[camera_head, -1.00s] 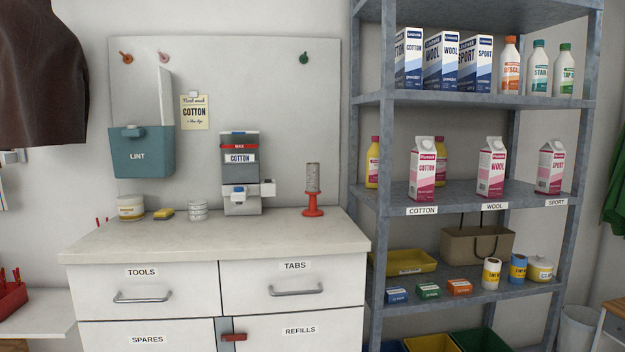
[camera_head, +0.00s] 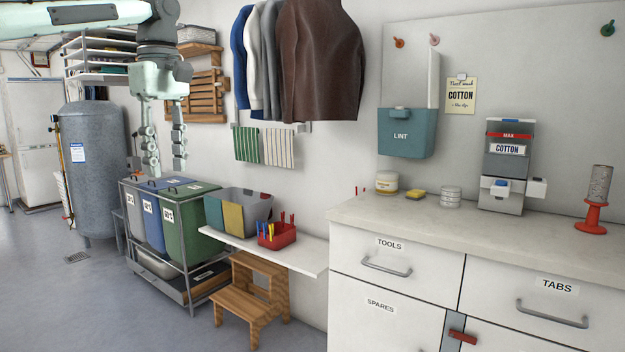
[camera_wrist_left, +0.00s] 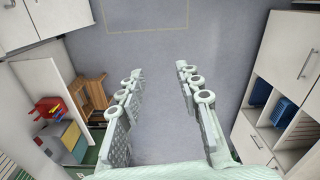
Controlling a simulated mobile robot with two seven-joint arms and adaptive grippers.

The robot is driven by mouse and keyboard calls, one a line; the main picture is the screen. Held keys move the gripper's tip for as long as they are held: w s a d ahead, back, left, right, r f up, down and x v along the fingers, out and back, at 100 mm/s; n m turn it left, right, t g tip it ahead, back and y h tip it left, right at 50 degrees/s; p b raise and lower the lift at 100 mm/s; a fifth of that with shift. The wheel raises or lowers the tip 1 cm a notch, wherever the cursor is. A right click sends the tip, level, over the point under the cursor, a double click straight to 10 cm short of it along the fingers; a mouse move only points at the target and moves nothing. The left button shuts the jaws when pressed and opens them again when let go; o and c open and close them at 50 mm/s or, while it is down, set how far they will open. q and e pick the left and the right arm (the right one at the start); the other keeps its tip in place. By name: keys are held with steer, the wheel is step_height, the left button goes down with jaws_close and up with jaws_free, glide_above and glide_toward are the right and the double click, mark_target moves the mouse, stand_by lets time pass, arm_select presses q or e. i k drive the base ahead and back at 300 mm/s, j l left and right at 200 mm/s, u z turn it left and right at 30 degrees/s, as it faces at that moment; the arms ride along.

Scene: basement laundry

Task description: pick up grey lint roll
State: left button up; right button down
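The grey lint roll (camera_head: 600,183) stands upright on a red stand (camera_head: 592,217) on the white countertop, near the right edge of the head view. My left gripper (camera_head: 165,168) hangs with its fingers pointing down at the upper left of the head view, far to the left of the roll. In the left wrist view the fingers of my left gripper (camera_wrist_left: 160,75) are wide apart with only floor between them. The lint roll does not show in the left wrist view. My right gripper is not in view.
A cotton dispenser (camera_head: 507,165), white stacked tins (camera_head: 451,196), a yellow sponge (camera_head: 415,194) and a jar (camera_head: 386,183) share the countertop (camera_head: 470,222). A teal lint bin (camera_head: 406,132) hangs behind. Sorting bins (camera_head: 190,220), a shelf (camera_head: 300,254) and a wooden step stool (camera_head: 250,290) stand left.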

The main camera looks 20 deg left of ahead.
mark_target(600, 178)
steer(key=i+l+z, duration=0.35)
steer(key=i+l, duration=0.25)
steer(key=l, duration=0.15)
steer(key=i+l+z, duration=0.35)
steer(key=i+l, duration=0.3)
steer(key=i+l+z, duration=0.35)
steer(key=i, duration=0.4)
